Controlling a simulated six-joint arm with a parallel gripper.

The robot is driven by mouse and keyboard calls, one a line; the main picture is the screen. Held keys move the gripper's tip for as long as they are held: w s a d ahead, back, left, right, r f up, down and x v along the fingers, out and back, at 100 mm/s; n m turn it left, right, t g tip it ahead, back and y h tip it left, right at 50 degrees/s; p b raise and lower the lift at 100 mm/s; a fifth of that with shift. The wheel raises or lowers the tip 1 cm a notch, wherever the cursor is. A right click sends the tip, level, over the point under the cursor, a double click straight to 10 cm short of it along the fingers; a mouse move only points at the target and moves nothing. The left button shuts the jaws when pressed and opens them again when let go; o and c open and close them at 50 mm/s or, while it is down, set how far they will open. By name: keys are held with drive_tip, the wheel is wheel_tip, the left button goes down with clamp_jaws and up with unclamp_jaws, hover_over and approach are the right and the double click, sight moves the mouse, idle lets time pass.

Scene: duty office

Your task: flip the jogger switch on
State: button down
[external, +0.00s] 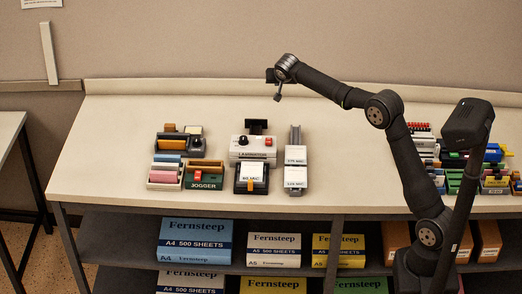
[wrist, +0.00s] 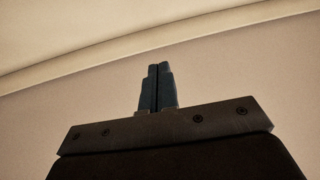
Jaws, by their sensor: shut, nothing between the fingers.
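The jogger (external: 204,180) is a small dark green box with a white label reading JOGGER, at the front of the group on the left part of the table. A red switch piece (external: 198,176) sits on its top; its on or off position is too small to tell. My gripper (external: 277,97) is up above the back of the table, to the right of the jogger and well apart from it. In the wrist view my gripper's fingers (wrist: 157,88) are together with nothing between them, and neither the jogger nor its switch shows there.
Beside the jogger stand a tray with pink and blue pads (external: 163,179), a white laminator (external: 253,148), a black and orange device (external: 252,178) and a grey strip with white boxes (external: 295,170). Colourful items (external: 490,170) crowd the right side. The table's left end is clear.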

drive_tip(key=s+a+f+n+g+y, duration=0.2)
drive_tip(key=s+a+n, duration=0.4)
drive_tip(key=s, duration=0.3)
drive_tip(key=s+a+f+n+g+y, duration=0.2)
drive_tip(key=s+a+n, duration=0.3)
drive_tip(key=s, duration=0.5)
drive_tip(key=s+a+f+n+g+y, duration=0.2)
drive_tip(key=s+a+n, duration=0.4)
drive_tip(key=s, duration=0.4)
drive_tip(key=shift+a+f+n+g+y, duration=0.3)
drive_tip(key=shift+a+f+g+y, duration=0.15)
drive_tip(key=shift+a+f, duration=0.2)
hover_over(196, 171)
drive_tip(key=s+d, duration=0.1)
drive_tip(key=d, duration=0.2)
drive_tip(key=f, duration=0.7)
drive_tip(key=shift+s+a+f, duration=0.15)
drive_tip(key=shift+s+a, duration=0.05)
drive_tip(key=shift+a, duration=0.05)
drive_tip(key=shift+w+d+f, duration=0.1)
drive_tip(key=shift+w+f, duration=0.05)
drive_tip(key=shift+f, duration=0.45)
drive_tip(key=shift+w+f, duration=0.1)
drive_tip(key=shift+f, duration=0.5)
drive_tip(key=shift+w+f, duration=0.1)
drive_tip(key=shift+f, duration=0.5)
